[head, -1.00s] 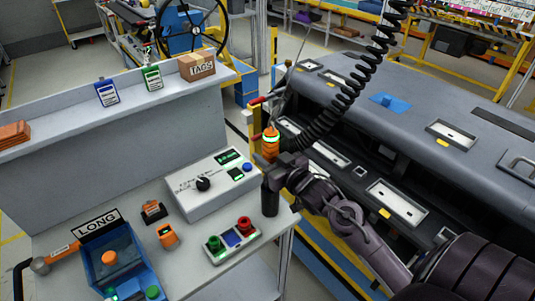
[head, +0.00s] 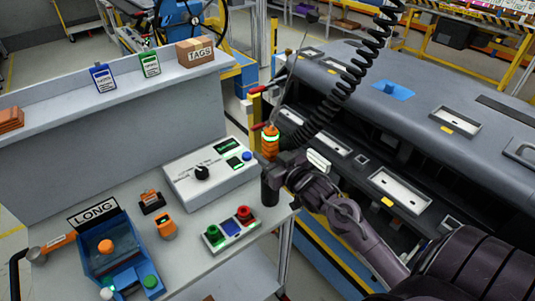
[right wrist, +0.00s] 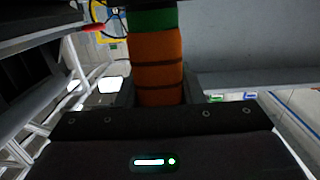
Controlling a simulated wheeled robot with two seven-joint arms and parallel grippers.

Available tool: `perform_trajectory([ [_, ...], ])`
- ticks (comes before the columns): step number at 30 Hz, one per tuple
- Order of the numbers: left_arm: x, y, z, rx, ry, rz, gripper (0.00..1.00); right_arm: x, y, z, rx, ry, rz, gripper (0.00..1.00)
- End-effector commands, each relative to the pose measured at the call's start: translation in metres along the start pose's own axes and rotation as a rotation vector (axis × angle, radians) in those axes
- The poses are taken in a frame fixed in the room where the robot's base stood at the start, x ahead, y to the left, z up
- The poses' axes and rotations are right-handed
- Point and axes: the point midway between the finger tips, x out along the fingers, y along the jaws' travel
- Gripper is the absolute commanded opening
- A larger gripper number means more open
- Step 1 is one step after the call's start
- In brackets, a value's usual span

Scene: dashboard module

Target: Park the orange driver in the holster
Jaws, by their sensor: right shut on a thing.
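The orange driver (head: 270,146) is upright, with a glowing green band near its top, at the bench's right edge. My right gripper (head: 277,165) is shut around its body. In the right wrist view the driver's orange grip (right wrist: 157,65) rises from between the jaws (right wrist: 157,103). A black cylinder (head: 270,188) shows directly below the gripper; I cannot tell whether it is the driver's lower end or a separate holder. An orange bracket with a grey round end (head: 38,253) is at the bench's far left; I cannot tell if it is the holster. My left gripper is out of view.
A white control box (head: 208,172) and a button panel (head: 231,228) are left of the driver. A blue bin (head: 115,270) marked LONG is further left. The grey dashboard module (head: 420,100) lies to the right. A black coiled cable (head: 350,82) hangs above the driver.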

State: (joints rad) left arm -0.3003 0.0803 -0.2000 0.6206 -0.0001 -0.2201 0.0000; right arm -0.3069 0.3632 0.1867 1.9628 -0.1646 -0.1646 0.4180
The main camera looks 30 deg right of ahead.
Motion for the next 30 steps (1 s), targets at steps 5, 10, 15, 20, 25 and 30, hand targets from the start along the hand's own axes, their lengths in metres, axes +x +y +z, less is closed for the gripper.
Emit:
perform_trajectory([
  [5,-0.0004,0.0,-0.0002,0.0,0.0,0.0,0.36,0.0,-0.0003,0.0,0.0,-0.001,-0.001,0.0],
  [10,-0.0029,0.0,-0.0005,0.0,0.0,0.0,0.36,0.0,-0.0003,-0.0006,0.0,-0.001,-0.001,0.0],
  [15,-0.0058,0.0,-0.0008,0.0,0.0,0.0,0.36,0.0,-0.0004,-0.0007,0.0,0.0,-0.001,0.0],
  [20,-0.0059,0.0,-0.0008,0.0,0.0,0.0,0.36,0.0001,-0.0004,-0.0002,-0.001,0.0,-0.001,0.0],
  [25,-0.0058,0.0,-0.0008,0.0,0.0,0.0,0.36,0.0001,-0.0004,-0.0001,-0.001,0.0,-0.001,0.0],
  [30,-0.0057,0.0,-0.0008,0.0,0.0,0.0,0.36,0.0001,-0.0004,-0.0001,0.0,0.0,-0.001,0.0],
])
